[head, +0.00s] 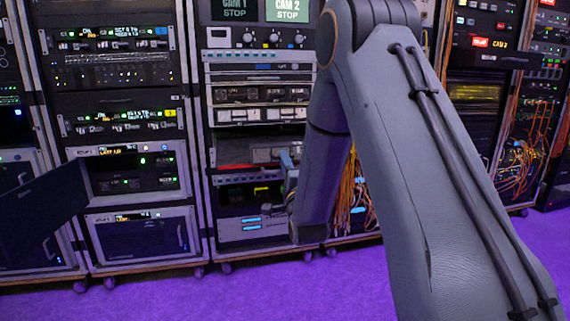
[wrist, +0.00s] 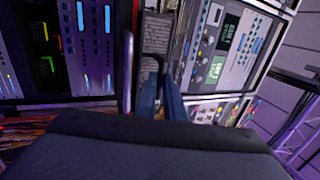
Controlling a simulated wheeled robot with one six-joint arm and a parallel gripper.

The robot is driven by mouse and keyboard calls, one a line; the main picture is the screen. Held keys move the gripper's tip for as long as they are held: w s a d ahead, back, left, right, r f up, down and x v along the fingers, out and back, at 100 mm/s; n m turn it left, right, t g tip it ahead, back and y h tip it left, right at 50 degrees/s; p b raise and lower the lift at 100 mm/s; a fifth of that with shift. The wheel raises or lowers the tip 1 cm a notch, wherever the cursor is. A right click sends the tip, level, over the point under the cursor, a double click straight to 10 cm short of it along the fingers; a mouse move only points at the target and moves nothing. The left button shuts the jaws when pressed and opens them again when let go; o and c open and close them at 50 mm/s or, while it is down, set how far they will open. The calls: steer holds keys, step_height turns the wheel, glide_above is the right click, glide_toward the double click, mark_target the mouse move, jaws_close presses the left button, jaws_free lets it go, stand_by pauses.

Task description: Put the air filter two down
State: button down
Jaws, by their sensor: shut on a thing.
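My gripper (wrist: 160,98) is shut, its two blue-grey fingers on the dark handle (wrist: 156,63) of a grey, mesh-faced piece that looks like the air filter (wrist: 155,32). The piece stands at the rack front in the wrist view; I cannot tell how far it sits in a slot. In the head view my gripper (head: 289,172) is at the right side of the middle rack (head: 207,150), partly hidden behind my arm.
A cabinet door (head: 42,213) stands open at the left rack. Below the gripper's height the middle rack has a dark bay (head: 234,197) and a grey unit with blue lights (head: 240,228). The purple floor (head: 290,295) is clear.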

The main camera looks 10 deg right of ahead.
steer(key=shift+f, duration=0.1)
steer(key=c, duration=1.8)
jaws_free()
steer(key=shift+c, duration=0.2)
steer(key=p+v, duration=0.1)
steer(key=v, duration=1.1)
steer(key=shift+r+p, duration=0.2)
steer(key=shift+p, duration=0.2)
